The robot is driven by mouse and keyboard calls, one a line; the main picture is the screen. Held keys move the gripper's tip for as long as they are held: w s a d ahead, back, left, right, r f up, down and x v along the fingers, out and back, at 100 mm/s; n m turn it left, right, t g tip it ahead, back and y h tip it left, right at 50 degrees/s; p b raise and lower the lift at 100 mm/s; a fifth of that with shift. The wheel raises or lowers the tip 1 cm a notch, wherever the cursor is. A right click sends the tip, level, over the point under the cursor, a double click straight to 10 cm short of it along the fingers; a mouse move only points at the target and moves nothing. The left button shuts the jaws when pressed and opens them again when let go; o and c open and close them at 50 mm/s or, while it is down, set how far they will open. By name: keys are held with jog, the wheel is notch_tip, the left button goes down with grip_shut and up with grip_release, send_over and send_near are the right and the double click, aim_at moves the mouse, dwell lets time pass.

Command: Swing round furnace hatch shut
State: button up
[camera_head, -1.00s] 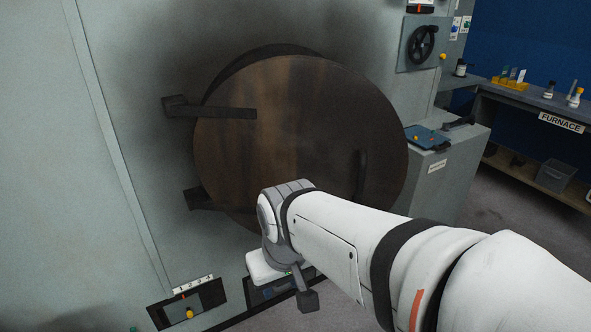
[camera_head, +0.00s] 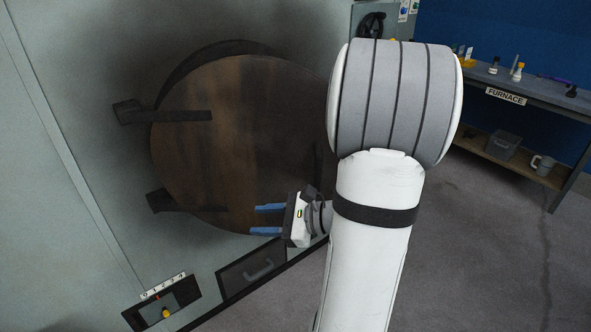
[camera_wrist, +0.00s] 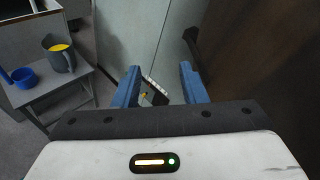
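The round furnace hatch (camera_head: 235,130) is a dark brown, rust-toned disc on two dark hinge arms (camera_head: 180,116) at its left. It stands slightly ajar, with a dark gap along its upper left edge. My gripper (camera_head: 262,219) is in front of the disc's lower right part, its two blue fingers pointing left, apart and with nothing between them. I cannot tell whether they touch the hatch. In the wrist view the open fingers (camera_wrist: 157,85) show, with the dark hatch face (camera_wrist: 255,65) close by on the right. The hatch's right edge is hidden behind my arm.
A numbered panel with a small yellow knob (camera_head: 166,313) and a drawer with a handle (camera_head: 258,270) sit low on the furnace wall. A bench labelled FURNACE (camera_head: 506,96) stands at the right. The wrist view shows a grey jug (camera_wrist: 60,52) on a small table. Floor at right is clear.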

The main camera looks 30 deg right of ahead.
jog(key=d+m+t+h, duration=0.5)
jog(key=d+m, duration=0.3)
jog(key=d, duration=0.4)
jog(key=m+t+h+p, duration=0.1)
jog(key=m+t+h, duration=0.1)
jog(key=m+h, duration=0.35)
send_near(320, 178)
jog(key=w, duration=0.2)
jog(key=shift+n, duration=0.35)
jog(key=w+p, duration=0.2)
jog(key=w, duration=0.6)
jog(key=shift+d, duration=0.1)
jog(key=shift+d+f, duration=0.1)
jog(key=shift+c, duration=0.7)
grip_shut()
jog(key=w+d+b, duration=0.2)
jog(key=w+d, duration=0.4)
jog(key=w, duration=0.4)
jog(key=shift+w+d, duration=0.25)
jog(key=shift+d, duration=0.05)
jog(key=shift+o, duration=1.5)
grip_release()
